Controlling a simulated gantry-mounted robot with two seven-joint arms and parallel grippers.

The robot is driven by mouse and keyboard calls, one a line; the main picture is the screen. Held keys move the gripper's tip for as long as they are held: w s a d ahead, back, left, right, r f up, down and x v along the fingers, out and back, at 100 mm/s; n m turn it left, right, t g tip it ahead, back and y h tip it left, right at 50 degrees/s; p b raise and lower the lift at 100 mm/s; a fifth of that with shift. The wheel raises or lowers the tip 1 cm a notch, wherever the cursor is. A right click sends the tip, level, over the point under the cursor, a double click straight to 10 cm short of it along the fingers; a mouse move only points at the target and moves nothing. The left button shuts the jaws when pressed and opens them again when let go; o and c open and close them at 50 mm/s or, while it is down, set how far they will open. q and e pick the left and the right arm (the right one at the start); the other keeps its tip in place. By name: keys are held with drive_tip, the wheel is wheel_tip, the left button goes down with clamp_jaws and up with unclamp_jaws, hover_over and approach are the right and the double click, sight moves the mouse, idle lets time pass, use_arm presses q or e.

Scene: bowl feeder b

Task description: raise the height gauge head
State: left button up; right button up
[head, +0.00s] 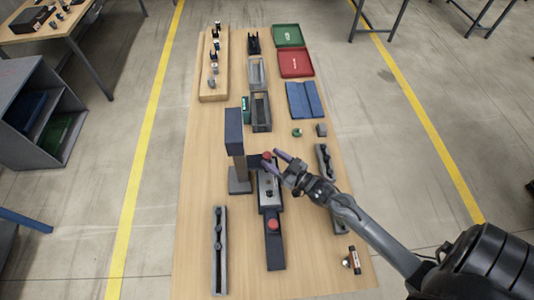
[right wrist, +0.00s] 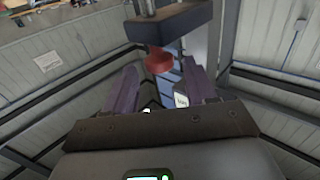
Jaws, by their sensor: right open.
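The height gauge has a grey base (head: 240,183), an upright column (head: 240,165) and a dark block (head: 234,128) at its top. A dark head (head: 254,161) juts right from the column and carries a red knob (head: 267,155). In the right wrist view the dark head (right wrist: 178,24) has the red knob (right wrist: 159,62) below it in the picture. My right gripper (head: 270,158) is open at the knob, its purple fingers either side of it in the head view. I cannot tell whether they touch it. My left gripper is not in view.
A dark fixture with a second red button (head: 273,224) lies in front of the gauge. Grey rails lie at left (head: 219,250) and right (head: 325,162). Green (head: 276,37) and red (head: 283,67) trays and blue pads (head: 305,112) stand farther back.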

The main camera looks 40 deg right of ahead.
sight(267, 155)
drive_tip(key=shift+w+a, duration=0.15)
drive_tip(key=shift+w, duration=0.7)
drive_tip(key=shift+w+a, duration=0.1)
drive_tip(key=shift+w, duration=0.7)
clamp_jaws()
